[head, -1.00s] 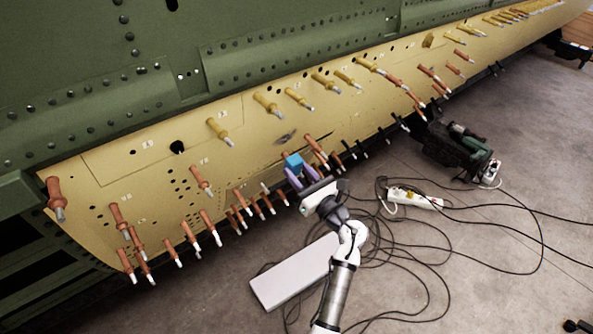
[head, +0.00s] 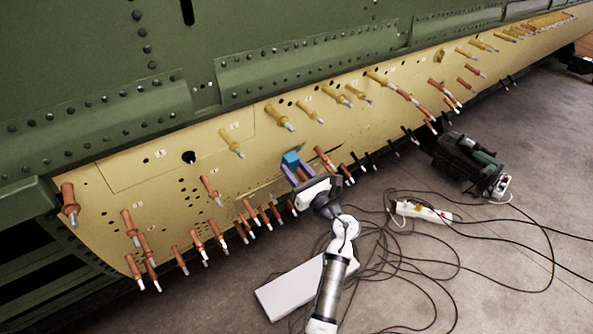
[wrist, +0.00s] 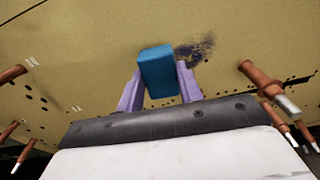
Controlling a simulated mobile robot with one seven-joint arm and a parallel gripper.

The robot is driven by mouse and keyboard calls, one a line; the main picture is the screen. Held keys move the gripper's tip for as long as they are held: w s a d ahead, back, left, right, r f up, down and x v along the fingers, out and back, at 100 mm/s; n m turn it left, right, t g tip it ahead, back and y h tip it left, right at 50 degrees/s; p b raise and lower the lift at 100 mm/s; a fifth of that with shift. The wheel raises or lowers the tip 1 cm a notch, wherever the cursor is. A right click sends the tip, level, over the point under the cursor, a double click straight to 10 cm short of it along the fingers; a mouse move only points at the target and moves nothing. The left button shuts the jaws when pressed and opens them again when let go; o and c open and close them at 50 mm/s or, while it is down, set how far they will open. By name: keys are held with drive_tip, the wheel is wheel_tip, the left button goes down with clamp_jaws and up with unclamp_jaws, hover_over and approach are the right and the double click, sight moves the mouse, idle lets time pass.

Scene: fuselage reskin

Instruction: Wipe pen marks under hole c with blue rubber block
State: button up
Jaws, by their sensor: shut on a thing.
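My gripper (wrist: 161,90), with purple fingers, is shut on the blue rubber block (wrist: 157,70). In the head view the block (head: 291,160) is at the yellow skin panel (head: 125,190), near its middle. In the wrist view dark smudged pen marks (wrist: 196,50) show on the panel just right of the block. The block is close to the panel; I cannot tell if it touches. In the head view the gripper and block cover most of the marks' area. The hole letters are too small to read.
Orange fasteners (head: 211,190) and yellow fasteners (head: 231,141) stick out of the panel around my gripper. One orange fastener (wrist: 262,80) stands right of the block in the wrist view. A power strip (head: 424,212), cables and a dark tool (head: 470,163) lie on the floor.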

drive_tip(key=shift+x, duration=0.9)
idle(0.3)
drive_tip(key=shift+w+d+b, duration=0.7)
drive_tip(key=shift+w+d, duration=0.1)
drive_tip(key=shift+d, duration=0.3)
drive_tip(key=shift+w+d+b, duration=0.65)
drive_tip(key=shift+w+d, duration=0.2)
drive_tip(key=shift+d, duration=0.3)
drive_tip(key=shift+w+d+b, duration=0.7)
drive_tip(key=shift+w+d, duration=0.1)
drive_tip(key=shift+d, duration=0.3)
drive_tip(key=shift+s+a+p, duration=0.45)
drive_tip(key=shift+s+a, duration=0.35)
drive_tip(key=shift+a, duration=0.35)
drive_tip(key=shift+s+a+p, duration=0.45)
drive_tip(key=shift+s+a, duration=0.4)
drive_tip(key=shift+a, duration=0.3)
drive_tip(key=shift+s+a+p, duration=0.45)
drive_tip(key=shift+s+a, duration=0.35)
drive_tip(key=shift+a, duration=0.4)
drive_tip(key=shift+b+v, duration=0.3)
drive_tip(key=shift+v, duration=2.8)
drive_tip(key=shift+d, duration=0.15)
